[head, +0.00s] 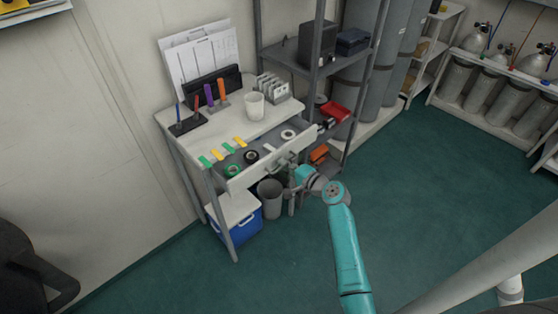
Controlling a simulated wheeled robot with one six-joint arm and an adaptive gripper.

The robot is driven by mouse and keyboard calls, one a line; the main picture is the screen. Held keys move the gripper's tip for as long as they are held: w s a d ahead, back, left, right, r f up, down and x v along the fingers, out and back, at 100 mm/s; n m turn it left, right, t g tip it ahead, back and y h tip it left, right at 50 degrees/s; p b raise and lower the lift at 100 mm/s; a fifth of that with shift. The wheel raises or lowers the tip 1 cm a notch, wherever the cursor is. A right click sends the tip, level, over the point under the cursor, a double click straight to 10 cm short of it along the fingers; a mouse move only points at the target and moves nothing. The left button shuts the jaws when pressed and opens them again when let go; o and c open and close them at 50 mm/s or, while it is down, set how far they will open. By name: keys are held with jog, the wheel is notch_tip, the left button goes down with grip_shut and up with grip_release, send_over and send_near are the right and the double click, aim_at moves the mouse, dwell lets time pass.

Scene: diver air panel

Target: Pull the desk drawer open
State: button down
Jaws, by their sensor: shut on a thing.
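The white desk (266,122) stands against the wall left of centre. Its drawer (244,180) is pulled out toward me, and its grey inside shows several items: green and yellow strips, tape rolls and a white piece. My teal arm reaches up from the lower right to the drawer's front. My gripper (289,178) is at the right half of the drawer front, shut on the drawer handle (281,165). The fingertips are small and partly hidden by the wrist, so the exact grip is hard to see.
A blue cooler (238,222) and a grey bin (271,197) stand under the desk. A metal shelf (287,58) with dark boxes rises at the right of the desk. Gas cylinders line the back. The green floor (430,180) to the right is clear.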

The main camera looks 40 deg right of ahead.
jog(key=s, duration=1.1)
jog(key=shift+s+d, duration=0.2)
jog(key=shift+s, duration=0.05)
jog(key=c, duration=1.3)
grip_release()
jog(key=shift+o, duration=0.2)
jog(key=s+r, duration=0.1)
jog(key=s, duration=0.6)
jog(key=shift+s+d+r, duration=0.15)
jog(key=shift+s+r, duration=0.05)
